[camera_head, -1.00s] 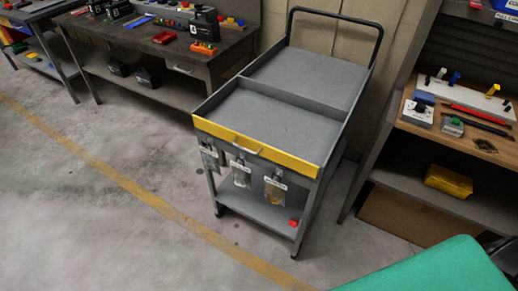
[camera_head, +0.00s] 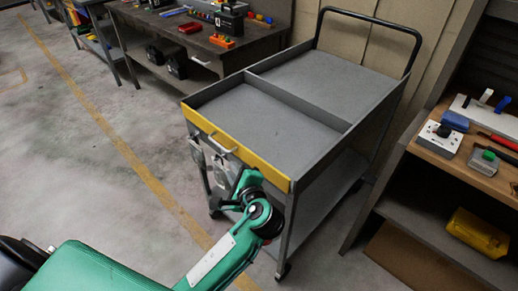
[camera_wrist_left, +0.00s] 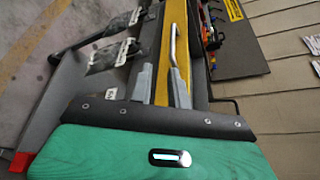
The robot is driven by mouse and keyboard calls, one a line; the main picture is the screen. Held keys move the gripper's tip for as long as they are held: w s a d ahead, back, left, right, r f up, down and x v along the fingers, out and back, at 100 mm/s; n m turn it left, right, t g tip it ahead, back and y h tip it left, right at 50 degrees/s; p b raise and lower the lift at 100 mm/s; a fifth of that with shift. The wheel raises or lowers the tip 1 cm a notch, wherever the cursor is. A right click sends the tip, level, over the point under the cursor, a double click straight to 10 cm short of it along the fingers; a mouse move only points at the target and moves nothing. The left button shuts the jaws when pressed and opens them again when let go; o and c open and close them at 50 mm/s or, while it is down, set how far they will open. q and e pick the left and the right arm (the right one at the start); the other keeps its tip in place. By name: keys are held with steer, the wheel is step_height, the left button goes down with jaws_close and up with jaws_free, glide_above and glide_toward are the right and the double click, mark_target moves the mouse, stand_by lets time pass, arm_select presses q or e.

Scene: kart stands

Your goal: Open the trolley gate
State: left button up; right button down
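The grey trolley (camera_head: 345,105) has a yellow gate (camera_head: 240,148) across its near end, upright, with a small grey handle (camera_head: 222,146) on its outer face. My left gripper (camera_head: 240,183) is in front of the gate, just below and right of the handle in the head view. In the left wrist view my left gripper (camera_wrist_left: 160,72) has its two grey fingers apart, with the yellow gate (camera_wrist_left: 172,35) showing between and beyond them. The handle (camera_wrist_left: 174,50) lies just ahead of the right finger. Contact cannot be told. My right gripper is not in view.
A workbench (camera_head: 215,45) with tools stands behind left of the trolley. A wooden-topped shelf (camera_head: 460,165) with a yellow box (camera_head: 477,233) is close on the right. The floor at left is clear.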

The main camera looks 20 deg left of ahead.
mark_target(218, 144)
arm_select(q)
steer(key=x, duration=0.4)
steer(key=r+x, duration=0.1)
steer(key=x, duration=0.3)
steer(key=r+x, duration=0.1)
steer(key=x, duration=0.3)
steer(key=shift+w+a, duration=0.45)
jaws_close()
